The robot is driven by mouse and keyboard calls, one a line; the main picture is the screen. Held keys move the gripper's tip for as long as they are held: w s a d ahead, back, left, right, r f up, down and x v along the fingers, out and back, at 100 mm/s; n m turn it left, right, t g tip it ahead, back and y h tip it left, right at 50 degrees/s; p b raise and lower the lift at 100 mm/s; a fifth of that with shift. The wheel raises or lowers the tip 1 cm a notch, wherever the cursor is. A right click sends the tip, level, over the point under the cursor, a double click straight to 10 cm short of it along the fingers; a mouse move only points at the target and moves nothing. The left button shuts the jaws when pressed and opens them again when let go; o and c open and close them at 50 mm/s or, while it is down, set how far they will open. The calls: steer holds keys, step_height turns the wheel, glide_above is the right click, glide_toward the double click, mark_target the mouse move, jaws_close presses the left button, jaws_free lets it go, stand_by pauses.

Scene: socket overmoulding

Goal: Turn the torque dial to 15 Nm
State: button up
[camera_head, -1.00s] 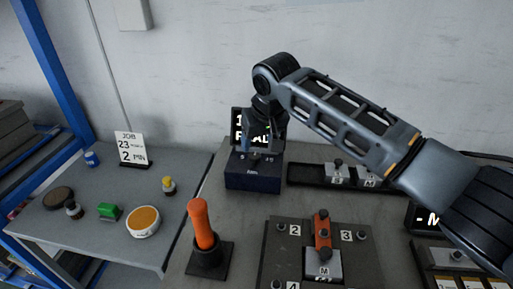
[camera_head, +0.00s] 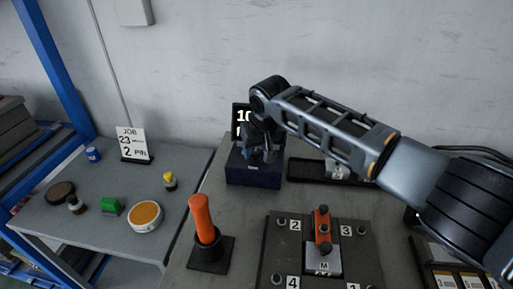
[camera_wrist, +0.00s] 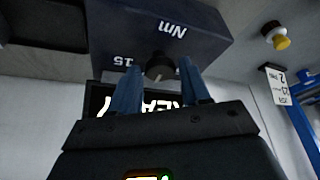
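The torque unit (camera_head: 254,177) is a dark blue box at the back of the bench. In the wrist view it appears upside down (camera_wrist: 230,25), with "15" and "Nm" on its face. Its dial (camera_wrist: 159,66) is a small black knob with a pale pointer mark. My gripper (camera_wrist: 160,68) is open, its two blue fingers on either side of the knob with small gaps showing. In the head view my gripper (camera_head: 262,155) hides the dial and much of the display (camera_head: 243,115), where "10" shows. The dial's exact setting cannot be told.
An orange-handled tool (camera_head: 202,220) stands in a black holder in front of the unit. A numbered fixture plate (camera_head: 343,236) lies to the right, and a dark tray (camera_head: 305,170) beside the unit. A side table (camera_head: 90,228) holds small items and a job card (camera_head: 133,145).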

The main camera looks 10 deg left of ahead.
steer(key=c, duration=0.7)
steer(key=shift+r+m+p, duration=0.1)
steer(key=shift+m+p, duration=0.3)
steer(key=shift+s+a+m+h+p, duration=0.2)
steer(key=shift+m+h+p, duration=0.3)
steer(key=shift+m+p, duration=0.3)
steer(key=m+h, duration=0.1)
steer(key=m, duration=0.2)
steer(key=shift+w, duration=0.1)
steer(key=m, duration=0.1)
steer(key=m+h+b, duration=0.1)
steer(key=m, duration=0.1)
steer(key=shift+a+f, duration=0.2)
steer(key=shift+w+r+m+h+b, duration=0.1)
steer(key=shift+m+h+b, duration=0.7)
steer(key=shift+m+b, duration=0.7)
steer(key=shift+m, duration=0.4)
steer(key=shift+r, duration=0.1)
